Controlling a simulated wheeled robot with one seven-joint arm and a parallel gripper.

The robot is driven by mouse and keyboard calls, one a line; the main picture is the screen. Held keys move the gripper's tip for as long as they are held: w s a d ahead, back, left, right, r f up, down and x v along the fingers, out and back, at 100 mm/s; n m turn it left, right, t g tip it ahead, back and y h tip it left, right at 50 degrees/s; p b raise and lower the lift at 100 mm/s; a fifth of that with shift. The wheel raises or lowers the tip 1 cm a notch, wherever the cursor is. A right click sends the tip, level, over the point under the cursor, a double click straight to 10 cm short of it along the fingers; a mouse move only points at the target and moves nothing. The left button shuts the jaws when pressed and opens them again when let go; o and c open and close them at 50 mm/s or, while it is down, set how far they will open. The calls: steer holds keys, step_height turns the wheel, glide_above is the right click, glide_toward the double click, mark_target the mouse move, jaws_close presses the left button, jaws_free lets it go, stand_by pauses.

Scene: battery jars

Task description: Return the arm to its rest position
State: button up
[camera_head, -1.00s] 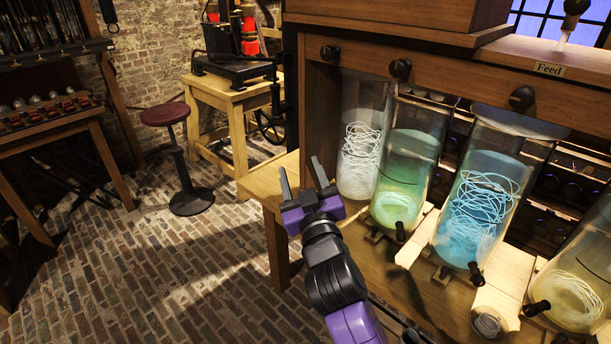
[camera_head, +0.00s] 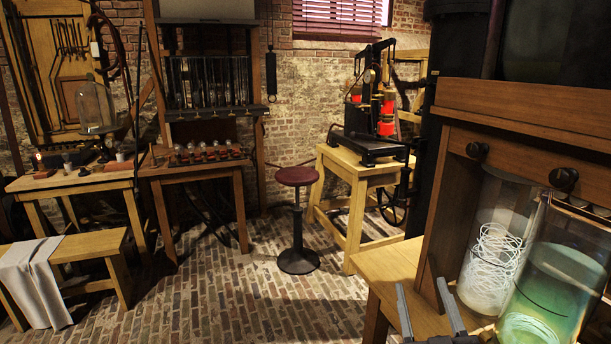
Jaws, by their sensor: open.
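My gripper (camera_head: 428,309) shows at the bottom right of the head view, cut off by the lower edge. Its two dark fingers point up and stand apart, with nothing between them. It is in front of the wooden bench (camera_head: 389,268) that bears the jars, to the left of the nearest jars. A glass jar with white coiled wire (camera_head: 493,262) stands right of the gripper. A jar with greenish liquid (camera_head: 556,285) stands farther right, partly cut off. The rest of my arm is out of view.
A round red-topped stool (camera_head: 297,177) stands on the brick floor. A wooden table (camera_head: 345,167) bears a black and red machine (camera_head: 376,110). A low bench with a grey cloth (camera_head: 33,280) is at left. Brick floor (camera_head: 215,300) lies open in the middle.

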steer(key=s+f+g, duration=0.2)
steer(key=s+f, duration=0.2)
steer(key=s, duration=0.9)
steer(key=s+f+m+g+y, duration=0.1)
steer(key=s+f, duration=0.4)
steer(key=s, duration=0.8)
steer(key=s+f+m+g, duration=0.1)
steer(key=s+f+g, duration=0.2)
steer(key=s, duration=1.1)
step_height(320, 180, down, 2)
steer(key=shift+a+f, duration=0.25)
